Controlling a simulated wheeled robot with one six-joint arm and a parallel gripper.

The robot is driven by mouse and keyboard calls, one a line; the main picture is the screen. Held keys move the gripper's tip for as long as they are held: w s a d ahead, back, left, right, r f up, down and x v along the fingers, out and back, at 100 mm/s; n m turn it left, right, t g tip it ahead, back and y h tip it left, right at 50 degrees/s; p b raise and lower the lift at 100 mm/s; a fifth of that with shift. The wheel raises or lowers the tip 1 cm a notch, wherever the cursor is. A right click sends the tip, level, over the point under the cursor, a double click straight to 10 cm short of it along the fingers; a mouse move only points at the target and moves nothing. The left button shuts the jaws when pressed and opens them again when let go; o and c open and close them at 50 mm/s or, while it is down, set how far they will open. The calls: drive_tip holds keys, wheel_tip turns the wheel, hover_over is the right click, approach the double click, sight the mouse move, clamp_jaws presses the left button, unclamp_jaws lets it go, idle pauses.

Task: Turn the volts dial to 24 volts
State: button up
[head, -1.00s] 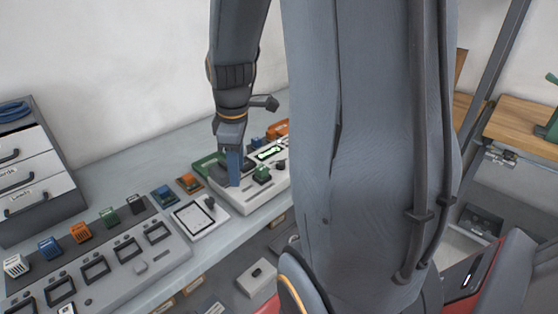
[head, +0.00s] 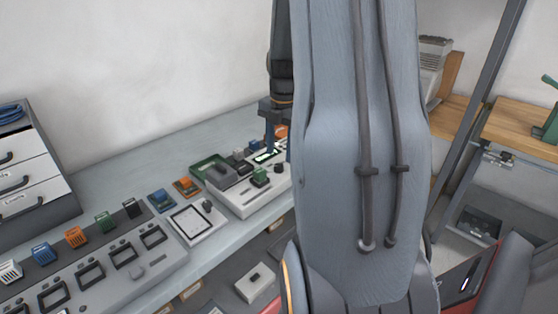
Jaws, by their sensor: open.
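A white device (head: 237,205) on the bench carries a lit green display (head: 265,157), a green block (head: 259,176) and small dark controls. I cannot tell which control is the volts dial, and no markings are readable. A flat white panel (head: 184,228) to its left has a black knob (head: 207,206). My gripper (head: 270,143) points down at the back of the white device, near the display. It is open, with nothing seen between its fingers. My arm hides the device's right end.
A long grey panel (head: 150,281) with several frames and coloured clips lies at the front left. A green tray (head: 206,165) and blue and orange blocks stand near the device. A drawer cabinet (head: 38,205) is at the left. The back left bench is clear.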

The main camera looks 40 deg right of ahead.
sight(279, 165)
drive_tip(key=shift+w+f+p, duration=0.15)
drive_tip(key=shift+f+p, duration=0.2)
drive_tip(key=shift+f, duration=1.95)
drive_tip(key=c, duration=1)
